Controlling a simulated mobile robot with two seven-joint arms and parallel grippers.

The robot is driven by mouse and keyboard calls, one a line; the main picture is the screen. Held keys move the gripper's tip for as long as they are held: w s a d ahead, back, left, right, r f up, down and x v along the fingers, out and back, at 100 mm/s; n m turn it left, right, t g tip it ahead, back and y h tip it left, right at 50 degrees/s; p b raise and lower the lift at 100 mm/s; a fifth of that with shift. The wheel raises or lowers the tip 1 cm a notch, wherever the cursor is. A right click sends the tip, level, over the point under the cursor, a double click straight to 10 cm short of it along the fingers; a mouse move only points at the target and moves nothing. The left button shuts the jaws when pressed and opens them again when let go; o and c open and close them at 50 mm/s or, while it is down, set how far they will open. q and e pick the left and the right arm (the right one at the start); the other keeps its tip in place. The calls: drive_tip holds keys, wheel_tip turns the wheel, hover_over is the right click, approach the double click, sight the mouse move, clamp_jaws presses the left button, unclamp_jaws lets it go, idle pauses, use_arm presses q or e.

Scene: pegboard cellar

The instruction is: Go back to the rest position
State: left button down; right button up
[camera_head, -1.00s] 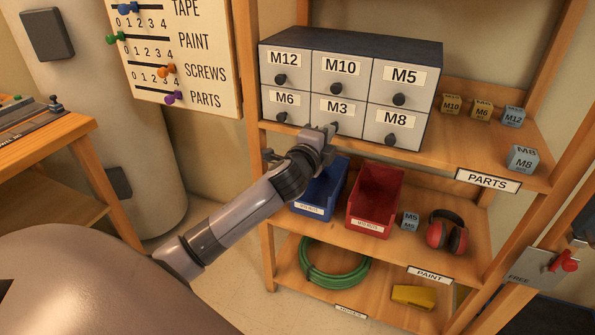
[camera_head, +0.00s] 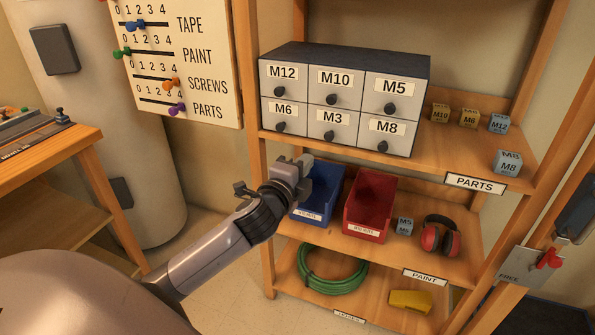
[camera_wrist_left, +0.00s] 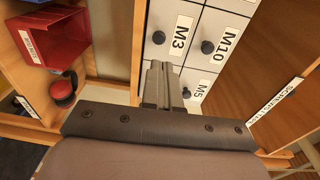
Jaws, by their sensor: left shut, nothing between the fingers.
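My left gripper (camera_head: 304,166) is shut and empty. In the head view it is in front of the shelf unit, just above the blue bin (camera_head: 318,195) and below the drawer cabinet (camera_head: 345,95). In the left wrist view its shut fingers (camera_wrist_left: 156,70) show against the cabinet, near the M3 drawer (camera_wrist_left: 174,38). All the labelled drawers look closed. My right gripper is not in view.
The shelf also holds a red bin (camera_head: 368,207), red earmuffs (camera_head: 440,236), a green hose (camera_head: 332,272) and several small labelled blocks. A slider board (camera_head: 185,65) hangs at the left. A wooden bench (camera_head: 45,155) stands at the far left.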

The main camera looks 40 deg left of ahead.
use_arm(q)
drive_tip(key=s+d+f+n+g+h+p, duration=0.2)
drive_tip(key=s+d+f+n, duration=0.4)
drive_tip(key=s+f, duration=0.4)
drive_tip(key=s+d+f+n+g+h+p, duration=0.3)
drive_tip(key=s+d+f+n, duration=0.4)
drive_tip(key=s, duration=0.8)
wheel_tip(320, 180, down, 4)
drive_tip(key=shift+s+r+n+g+p, duration=0.2)
drive_tip(key=shift+n+g+p, duration=0.3)
drive_tip(key=shift+g, duration=0.5)
idle(4.3)
